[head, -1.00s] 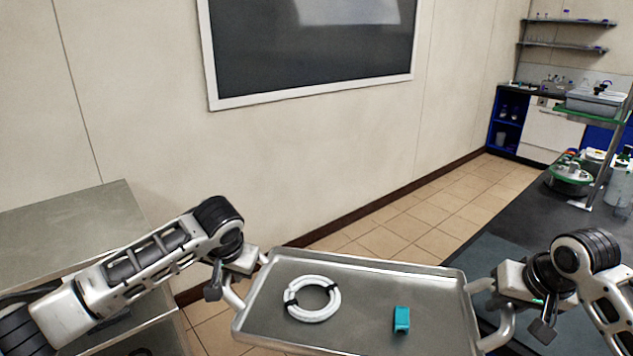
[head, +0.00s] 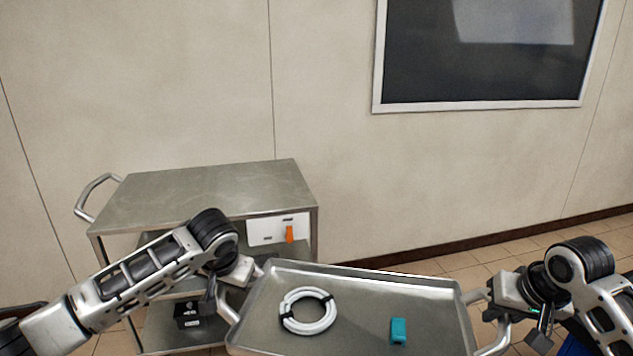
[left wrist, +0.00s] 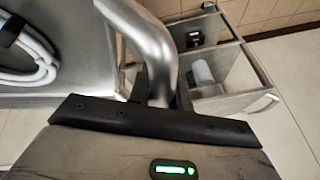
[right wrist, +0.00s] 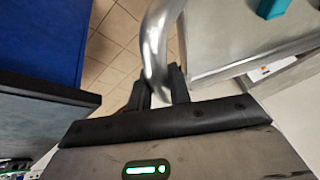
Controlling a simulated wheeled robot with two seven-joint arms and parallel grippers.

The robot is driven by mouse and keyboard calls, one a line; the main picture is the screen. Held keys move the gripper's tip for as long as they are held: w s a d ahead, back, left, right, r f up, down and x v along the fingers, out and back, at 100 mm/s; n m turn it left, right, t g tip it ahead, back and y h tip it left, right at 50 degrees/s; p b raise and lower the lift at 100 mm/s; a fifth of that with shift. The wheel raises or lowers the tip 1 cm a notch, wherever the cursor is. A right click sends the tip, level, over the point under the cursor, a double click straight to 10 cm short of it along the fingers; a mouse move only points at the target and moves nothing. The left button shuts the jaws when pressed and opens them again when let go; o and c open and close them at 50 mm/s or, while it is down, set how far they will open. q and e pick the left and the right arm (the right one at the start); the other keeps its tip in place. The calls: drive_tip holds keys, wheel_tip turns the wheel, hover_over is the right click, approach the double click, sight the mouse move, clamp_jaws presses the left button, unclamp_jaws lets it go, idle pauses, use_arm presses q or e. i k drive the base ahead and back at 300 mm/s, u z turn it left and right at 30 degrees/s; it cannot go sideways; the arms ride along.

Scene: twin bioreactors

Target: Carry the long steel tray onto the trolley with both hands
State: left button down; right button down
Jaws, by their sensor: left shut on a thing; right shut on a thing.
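The long steel tray (head: 352,335) is held up in front of me, looking about level, in the head view. A white coiled tube (head: 308,311) and a small teal block (head: 398,331) lie on it. My left gripper (head: 222,296) is shut on the tray's left handle, which shows clearly in the left wrist view (left wrist: 150,45). My right gripper (head: 493,306) is shut on the right handle, also seen in the right wrist view (right wrist: 156,45). The steel trolley (head: 205,190) stands beyond and left of the tray, its top shelf bare. My left arm hides part of its lower shelves.
The trolley has a push handle (head: 92,195) at its left. A white box with an orange part (head: 289,233) and a black box (head: 188,313) sit on its lower levels. A wall with a dark board (head: 480,50) is behind. Tiled floor (head: 440,262) is free at right.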

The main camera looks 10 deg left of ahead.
sight(211, 187)
drive_tip(key=u, duration=0.5)
drive_tip(key=i, duration=0.6)
drive_tip(key=u, duration=0.9)
drive_tip(key=i, duration=0.95)
drive_tip(key=z, duration=0.4)
drive_tip(key=i, duration=1.05)
drive_tip(key=z, duration=0.15)
